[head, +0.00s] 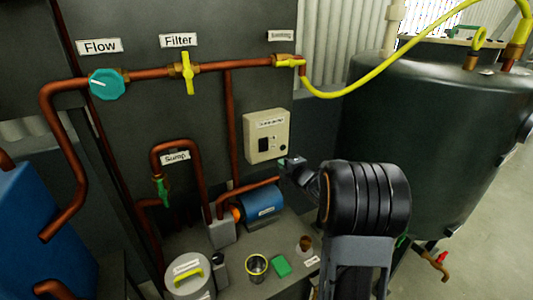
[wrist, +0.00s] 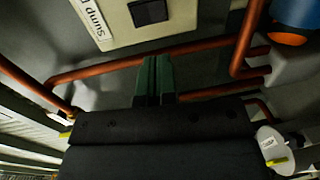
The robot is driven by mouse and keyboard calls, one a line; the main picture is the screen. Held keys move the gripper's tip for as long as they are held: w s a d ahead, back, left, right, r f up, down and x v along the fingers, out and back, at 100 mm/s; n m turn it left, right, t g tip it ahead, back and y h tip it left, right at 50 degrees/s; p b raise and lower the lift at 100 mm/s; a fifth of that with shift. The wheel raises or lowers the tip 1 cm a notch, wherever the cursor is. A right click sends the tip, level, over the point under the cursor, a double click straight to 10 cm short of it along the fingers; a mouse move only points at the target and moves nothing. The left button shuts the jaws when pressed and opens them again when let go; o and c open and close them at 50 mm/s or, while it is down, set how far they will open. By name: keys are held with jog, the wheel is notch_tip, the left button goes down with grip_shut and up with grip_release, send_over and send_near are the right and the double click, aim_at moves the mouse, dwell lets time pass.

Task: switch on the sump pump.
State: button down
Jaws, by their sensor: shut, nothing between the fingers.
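The beige switch box (head: 276,125) is on the dark panel, with a label along its top. A black rocker switch (head: 264,145) and a small dark round part are on its face. In the wrist view the box (wrist: 110,35) is at the top edge, with a "Sump p..." label partly cut off and the black switch (wrist: 148,12). My gripper (head: 287,162) is near the box's lower right corner in the head view. Its fingers (wrist: 157,62) are shut and empty, below the switch in the wrist view and apart from it. The switch's position is too small to tell.
Copper pipes (head: 230,115) run around the box. The blue pump motor (head: 263,200) sits below it. A lidded pot (head: 188,278), a metal cup (head: 257,266) and a green block (head: 281,265) are on the bench. A large dark tank (head: 440,130) stands at right.

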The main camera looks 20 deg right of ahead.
jog(key=w, duration=0.4)
jog(key=w+a+f, duration=0.1)
jog(key=w, duration=0.7)
jog(key=shift+a+f, duration=0.2)
jog(key=shift+f, duration=0.05)
jog(key=shift+w+f+b, duration=0.15)
jog(key=shift+f+b, duration=0.25)
jog(key=shift+b, duration=0.45)
jog(key=shift+w+r+t+b, duration=0.1)
jog(key=shift+r+t+b, duration=0.1)
jog(key=shift+t+b, duration=0.2)
jog(key=shift+r+p, duration=0.15)
jog(key=shift+p, duration=0.15)
jog(key=shift+s+a+f+b, duration=0.1)
jog(key=shift+s+f+b, duration=0.1)
jog(key=shift+s+b, duration=0.1)
jog(key=b, duration=0.2)
send_near(264, 150)
jog(key=s+f, duration=0.2)
jog(key=s, duration=0.4)
jog(key=shift+d, duration=0.4)
